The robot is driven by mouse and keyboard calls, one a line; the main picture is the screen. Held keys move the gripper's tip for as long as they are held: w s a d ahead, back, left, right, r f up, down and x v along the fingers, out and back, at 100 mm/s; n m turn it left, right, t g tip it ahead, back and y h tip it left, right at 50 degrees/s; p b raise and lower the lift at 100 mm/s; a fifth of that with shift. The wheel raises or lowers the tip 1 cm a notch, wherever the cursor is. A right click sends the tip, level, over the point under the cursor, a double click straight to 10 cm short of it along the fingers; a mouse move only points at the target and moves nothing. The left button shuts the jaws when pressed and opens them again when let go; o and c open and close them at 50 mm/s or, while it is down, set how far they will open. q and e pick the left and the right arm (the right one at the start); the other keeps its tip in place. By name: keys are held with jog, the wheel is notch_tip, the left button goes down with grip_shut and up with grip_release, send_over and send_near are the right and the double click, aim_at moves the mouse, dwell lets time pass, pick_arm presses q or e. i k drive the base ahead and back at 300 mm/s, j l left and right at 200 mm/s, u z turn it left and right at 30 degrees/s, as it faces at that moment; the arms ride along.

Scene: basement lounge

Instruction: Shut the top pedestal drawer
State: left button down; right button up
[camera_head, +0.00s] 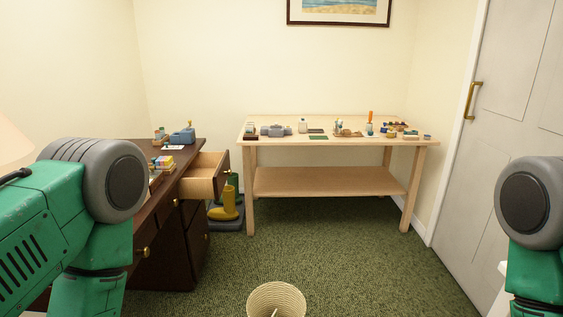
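A dark brown pedestal desk (174,236) stands on the left. Its top pedestal drawer (203,177) is pulled out to the right, and the pale wooden inside of the drawer shows. The drawer looks empty, though part of its inside is hidden from view. Other drawers with brass knobs (144,252) are on the desk front and look shut. My green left arm is at the left edge and covers part of the desk, and my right arm is at the right edge. Neither gripper is in view.
A light wooden workbench (330,182) with several small items stands at the back. Yellow boots (227,204) stand on a tray beyond the open drawer. A woven basket (277,299) is on the green carpet in front. A grey door (516,110) is at right. Mid-floor carpet is clear.

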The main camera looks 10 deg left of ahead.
aim_at(185, 173)
jog(key=i+l+u, duration=0.9)
jog(key=i, duration=0.2)
jog(key=i+l+u, duration=0.45)
jog(key=l, duration=0.25)
